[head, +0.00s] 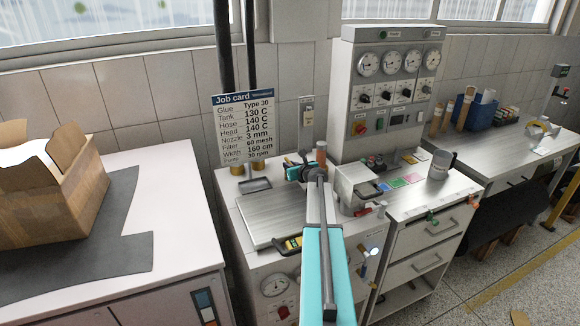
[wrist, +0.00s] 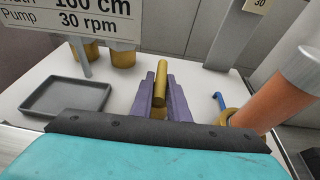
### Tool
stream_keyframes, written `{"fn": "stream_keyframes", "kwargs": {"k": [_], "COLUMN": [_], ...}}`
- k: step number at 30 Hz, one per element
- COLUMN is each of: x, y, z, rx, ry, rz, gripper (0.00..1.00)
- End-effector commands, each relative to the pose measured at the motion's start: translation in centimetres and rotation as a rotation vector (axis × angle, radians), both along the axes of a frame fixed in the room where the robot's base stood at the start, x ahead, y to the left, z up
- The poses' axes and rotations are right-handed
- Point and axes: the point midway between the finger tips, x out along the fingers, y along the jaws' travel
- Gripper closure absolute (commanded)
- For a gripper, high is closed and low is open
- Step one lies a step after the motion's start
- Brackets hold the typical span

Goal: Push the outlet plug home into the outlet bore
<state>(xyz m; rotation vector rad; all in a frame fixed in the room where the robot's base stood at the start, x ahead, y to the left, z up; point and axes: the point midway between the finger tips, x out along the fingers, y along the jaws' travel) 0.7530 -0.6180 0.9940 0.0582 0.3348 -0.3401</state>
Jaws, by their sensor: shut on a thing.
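In the wrist view, a brass cylindrical piece (wrist: 161,76), apparently the outlet plug, stands between the purple fingers of my gripper (wrist: 160,92). The fingers are shut on it and it projects beyond their tips. In the head view my gripper (head: 298,170) is over the back of the white machine top, left of a copper-coloured cylinder (head: 321,153). That cylinder, with a brass ring at its base, is close on the right in the wrist view (wrist: 275,95). I cannot make out the outlet bore in either view, nor whether the plug touches anything.
A small dark tray (head: 255,184) lies left of my gripper. Two brass fittings (wrist: 104,54) stand behind it, below the job card (head: 244,125). A blue hook-shaped part (wrist: 219,101) is near the copper cylinder. The gauge cabinet (head: 385,90) rises on the right.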

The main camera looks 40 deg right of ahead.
Motion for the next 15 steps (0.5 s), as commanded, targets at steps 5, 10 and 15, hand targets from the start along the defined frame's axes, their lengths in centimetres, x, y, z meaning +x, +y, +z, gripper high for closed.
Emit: {"fn": "stream_keyframes", "kwargs": {"k": [5,10,15], "x": [0.0,0.01,0.0], "y": [-0.01,-0.01,-0.01], "z": [-0.32,-0.6,-0.86], "rx": [0.0,0.0,0.0], "ry": [-0.001,-0.001,-0.001], "rz": [0.0,0.0,0.0], "gripper": [1.0,1.0,1.0]}}
